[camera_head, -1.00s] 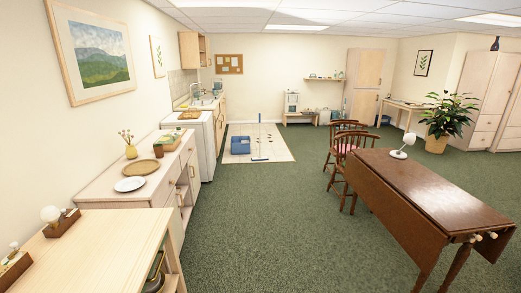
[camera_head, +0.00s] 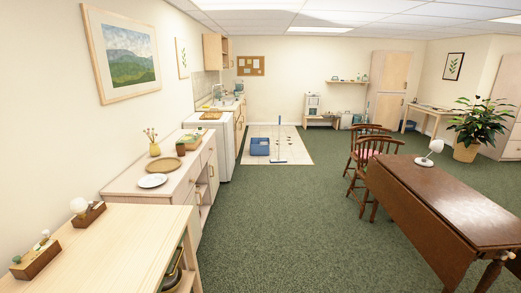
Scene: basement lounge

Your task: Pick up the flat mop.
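A thin upright pole with a flat blue foot, looking like the flat mop (camera_head: 279,148), stands on the pale tiled floor patch (camera_head: 300,154) at the far end of the room. A blue bucket or box (camera_head: 260,146) sits just left of it. The mop is small at this distance, so its details are hard to make out. My gripper is not in view.
Green carpet (camera_head: 262,220) lies clear between me and the tiled patch. Pale cabinets (camera_head: 203,185) and a wooden counter (camera_head: 120,240) line the left. A brown drop-leaf table (camera_head: 440,205) and wooden chairs (camera_head: 368,165) stand on the right.

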